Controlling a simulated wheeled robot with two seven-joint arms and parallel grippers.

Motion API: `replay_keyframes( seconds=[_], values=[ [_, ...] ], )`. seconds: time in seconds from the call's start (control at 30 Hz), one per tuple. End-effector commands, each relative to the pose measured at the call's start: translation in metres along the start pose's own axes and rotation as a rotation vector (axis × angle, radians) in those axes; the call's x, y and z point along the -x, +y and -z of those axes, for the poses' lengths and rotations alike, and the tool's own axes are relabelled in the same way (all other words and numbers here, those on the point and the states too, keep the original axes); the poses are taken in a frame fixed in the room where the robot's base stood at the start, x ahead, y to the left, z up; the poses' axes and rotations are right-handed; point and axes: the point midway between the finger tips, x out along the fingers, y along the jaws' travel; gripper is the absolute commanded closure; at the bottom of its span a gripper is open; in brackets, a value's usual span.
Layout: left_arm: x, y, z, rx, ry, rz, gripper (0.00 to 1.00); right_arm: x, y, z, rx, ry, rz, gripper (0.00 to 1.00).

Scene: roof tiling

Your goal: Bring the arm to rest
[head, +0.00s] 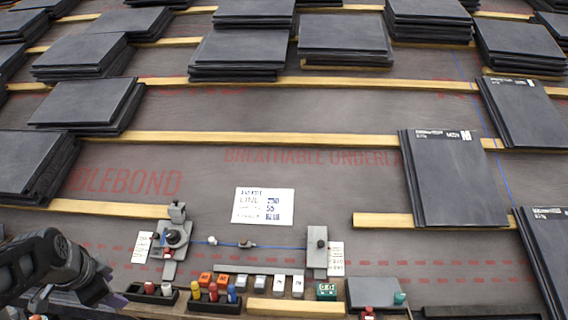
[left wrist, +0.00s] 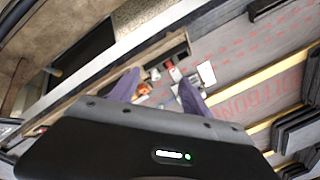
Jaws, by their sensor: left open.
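My left arm comes in at the lower left of the head view, and its gripper (head: 112,300) is low at the bottom edge, partly cut off. In the left wrist view the two purple fingers (left wrist: 158,90) stand apart with nothing between them. Beyond them the grey fixture and small coloured items of the bench show small and tilted. My right gripper is not in either view.
A grey fixture (head: 172,240) and a grey block (head: 317,250) stand on the underlay with a blue line between them. Coloured markers (head: 213,292) and small blocks line the front edge. Stacks of dark slates (head: 240,52) cover the upper roof; wooden battens (head: 250,138) cross it.

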Motion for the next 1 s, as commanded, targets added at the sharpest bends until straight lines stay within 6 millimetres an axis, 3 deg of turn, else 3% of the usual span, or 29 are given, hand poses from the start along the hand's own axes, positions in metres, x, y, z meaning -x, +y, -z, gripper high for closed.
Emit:
replay_keyframes(
  seconds=[0.27,0.47,0.57,0.67,0.77,0.8,0.9,1.0],
  values=[
    [-0.015,-0.008,0.015,0.249,0.079,0.083,0.44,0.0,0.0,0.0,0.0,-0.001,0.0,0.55],
    [-0.071,0.03,0.027,0.496,0.132,0.057,0.44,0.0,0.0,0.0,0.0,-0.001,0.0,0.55],
    [-0.104,0.063,0.03,0.607,0.139,0.017,0.44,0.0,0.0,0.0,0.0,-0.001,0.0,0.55],
    [-0.142,0.112,0.03,0.727,0.129,-0.041,0.44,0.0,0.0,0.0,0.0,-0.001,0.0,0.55],
    [-0.181,0.18,0.025,0.856,0.091,-0.119,0.44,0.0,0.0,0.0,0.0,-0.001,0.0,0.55],
    [-0.194,0.212,0.021,0.904,0.067,-0.153,0.44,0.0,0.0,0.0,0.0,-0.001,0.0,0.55],
    [-0.216,0.29,0.005,1.003,-0.007,-0.231,0.44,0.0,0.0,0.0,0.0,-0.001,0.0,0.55],
    [-0.224,0.362,-0.014,1.059,-0.093,-0.3,0.44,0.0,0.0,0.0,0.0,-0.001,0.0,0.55]
  ],
)
